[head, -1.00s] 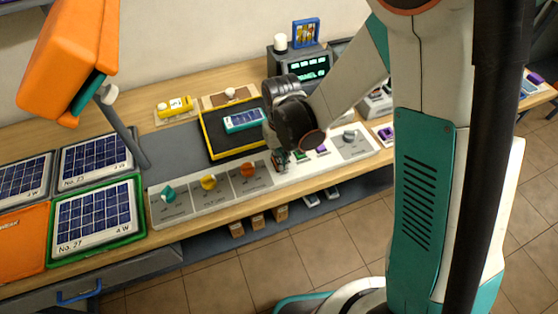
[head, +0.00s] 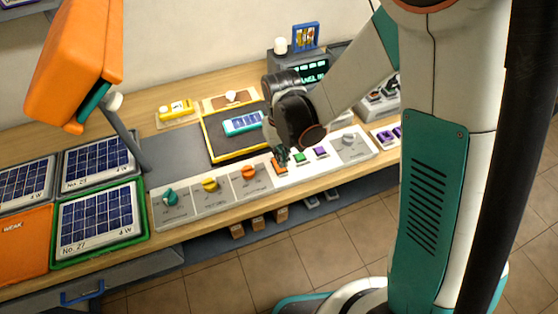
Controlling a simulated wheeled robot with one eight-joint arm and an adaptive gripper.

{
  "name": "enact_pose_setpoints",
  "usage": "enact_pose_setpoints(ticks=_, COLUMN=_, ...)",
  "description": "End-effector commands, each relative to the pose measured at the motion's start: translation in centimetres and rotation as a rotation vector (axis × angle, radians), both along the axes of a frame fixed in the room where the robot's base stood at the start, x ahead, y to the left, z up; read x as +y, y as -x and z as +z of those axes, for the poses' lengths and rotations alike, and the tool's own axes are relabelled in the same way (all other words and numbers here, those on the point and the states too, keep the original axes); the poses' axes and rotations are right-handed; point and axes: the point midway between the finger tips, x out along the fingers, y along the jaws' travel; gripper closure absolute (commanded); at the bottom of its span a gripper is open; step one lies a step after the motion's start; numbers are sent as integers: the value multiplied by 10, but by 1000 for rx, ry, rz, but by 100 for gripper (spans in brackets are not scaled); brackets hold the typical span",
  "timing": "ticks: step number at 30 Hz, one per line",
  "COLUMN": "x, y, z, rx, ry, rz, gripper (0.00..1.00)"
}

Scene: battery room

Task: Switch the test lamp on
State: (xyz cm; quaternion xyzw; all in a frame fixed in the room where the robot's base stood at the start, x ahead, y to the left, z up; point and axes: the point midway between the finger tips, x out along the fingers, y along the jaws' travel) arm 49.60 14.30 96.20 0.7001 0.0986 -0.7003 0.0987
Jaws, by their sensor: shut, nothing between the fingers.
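The orange lamp head (head: 88,50) hangs at the upper left on a grey post (head: 128,135). Its lit face is turned away, so I cannot tell whether it glows. A light control strip (head: 215,205) runs along the bench front. It carries a teal knob (head: 170,197), a yellow knob (head: 210,184), an orange knob (head: 249,172), an orange button (head: 278,167), a green button (head: 299,157), a purple button (head: 320,151) and a grey knob (head: 348,139). My gripper (head: 283,157) is shut and empty, pointing down at the orange button; contact is unclear.
Solar panels (head: 98,216) lie at the left. A yellow-rimmed black tray (head: 209,147) holding a teal device (head: 243,122) is behind the strip. A monitor (head: 311,72) stands at the back. My arm hides part of the bench's right side.

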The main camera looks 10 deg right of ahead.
Motion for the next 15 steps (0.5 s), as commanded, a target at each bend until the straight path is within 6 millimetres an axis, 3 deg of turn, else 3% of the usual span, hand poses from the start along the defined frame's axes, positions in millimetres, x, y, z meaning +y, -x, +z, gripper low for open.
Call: enact_pose_setpoints(ticks=15, x=0, y=0, z=38, rx=0, ry=0, rz=0, gripper=100)
